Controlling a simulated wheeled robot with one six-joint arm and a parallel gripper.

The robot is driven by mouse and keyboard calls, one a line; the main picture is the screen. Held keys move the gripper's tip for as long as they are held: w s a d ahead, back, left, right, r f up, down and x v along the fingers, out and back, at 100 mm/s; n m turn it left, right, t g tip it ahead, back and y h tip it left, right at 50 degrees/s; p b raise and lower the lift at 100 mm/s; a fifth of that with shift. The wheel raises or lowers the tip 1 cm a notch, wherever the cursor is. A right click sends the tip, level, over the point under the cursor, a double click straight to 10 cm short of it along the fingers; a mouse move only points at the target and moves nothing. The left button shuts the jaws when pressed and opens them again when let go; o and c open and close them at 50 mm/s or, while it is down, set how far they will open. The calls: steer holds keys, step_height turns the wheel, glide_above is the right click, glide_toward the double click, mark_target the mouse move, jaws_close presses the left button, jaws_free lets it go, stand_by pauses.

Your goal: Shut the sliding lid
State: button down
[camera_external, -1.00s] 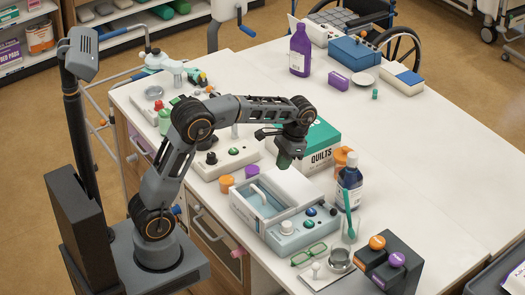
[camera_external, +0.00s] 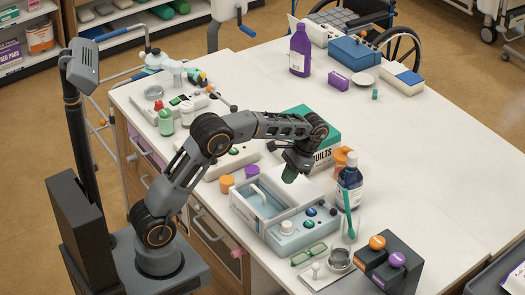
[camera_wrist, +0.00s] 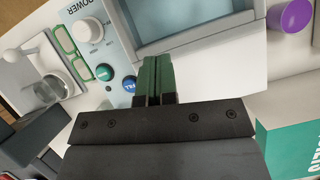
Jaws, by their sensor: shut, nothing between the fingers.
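The bedside device (camera_external: 285,240) is a pale blue box on the white table, also seen in the wrist view (camera_wrist: 122,25). Its tray opening (camera_external: 258,197) is uncovered and shows an empty-looking recess; it also shows in the wrist view (camera_wrist: 190,22). The white sliding lid (camera_external: 303,193) sits back beside the opening, on the side toward the quilts box; in the wrist view the lid (camera_wrist: 215,72) is a plain white panel. My gripper (camera_external: 289,179) is shut and empty, its green fingertips (camera_wrist: 158,62) over the lid. I cannot tell whether they touch it.
The device's front has a white knob (camera_external: 287,228) and coloured buttons. A green quilts box (camera_external: 326,140) stands behind my gripper, and a dark blue bottle (camera_external: 349,185) to the right. Orange and purple tubs (camera_external: 251,171) stand left of the device.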

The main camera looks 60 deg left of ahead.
mark_target(257, 206)
steer(key=x, duration=0.3)
steer(key=shift+s+f, duration=0.1)
steer(key=shift+f, duration=0.05)
steer(key=s, duration=0.2)
steer(key=shift+s+a+p, duration=0.3)
steer(key=shift+s+p, duration=0.05)
steer(key=shift+p, duration=0.05)
steer(key=shift+s+a, duration=0.15)
steer(key=shift+s, duration=0.55)
steer(key=shift+s, duration=1.25)
